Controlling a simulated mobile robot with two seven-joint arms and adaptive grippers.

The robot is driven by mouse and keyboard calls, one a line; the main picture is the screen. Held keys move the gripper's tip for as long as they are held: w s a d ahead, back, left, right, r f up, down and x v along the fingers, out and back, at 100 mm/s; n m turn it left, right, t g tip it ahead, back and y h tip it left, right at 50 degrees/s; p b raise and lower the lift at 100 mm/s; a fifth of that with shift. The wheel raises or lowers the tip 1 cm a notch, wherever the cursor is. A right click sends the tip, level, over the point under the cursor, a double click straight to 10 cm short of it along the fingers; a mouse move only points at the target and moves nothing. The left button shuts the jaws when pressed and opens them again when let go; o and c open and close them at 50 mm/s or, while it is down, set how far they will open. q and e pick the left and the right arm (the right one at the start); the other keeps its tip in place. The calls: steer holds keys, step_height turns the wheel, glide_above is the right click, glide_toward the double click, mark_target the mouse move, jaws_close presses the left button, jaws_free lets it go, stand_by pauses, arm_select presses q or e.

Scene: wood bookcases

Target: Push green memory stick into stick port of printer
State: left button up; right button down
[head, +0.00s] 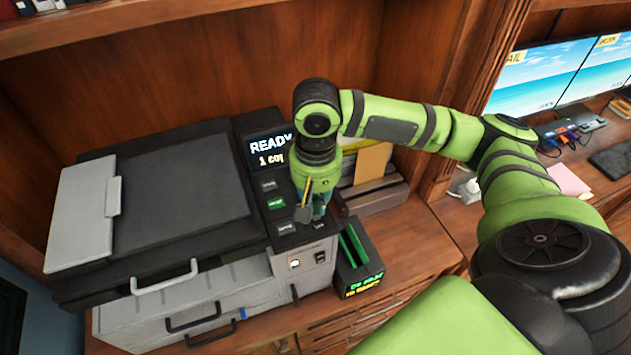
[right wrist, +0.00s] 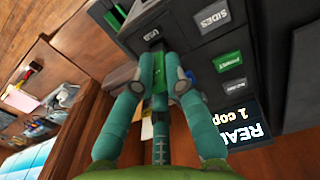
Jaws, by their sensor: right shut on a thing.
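The printer (head: 170,190) stands at the left of the head view, with a lit screen (head: 270,150) reading "READY" and "1 cop". My right gripper (right wrist: 157,84) is at the right end of the printer's control panel, pointing down at it. It is shut on the green memory stick (right wrist: 158,68), which shows as a green strip between its fingers in the right wrist view. A "USB" label (right wrist: 153,37) is on the printer just beyond the stick. The port opening itself is hidden, and I cannot tell whether the stick touches it. My left gripper is out of view.
A black box (head: 370,262) with green slots stands close to the printer's right side. A grey tray (head: 378,197) with papers is behind it. Monitors (head: 560,72) and small desk items are at the far right. Wood bookcase panels surround the printer.

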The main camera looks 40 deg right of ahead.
mark_target(316, 199)
steer(key=shift+f, duration=1.1)
steer(key=c, duration=1.2)
jaws_free()
step_height(316, 199, up, 12)
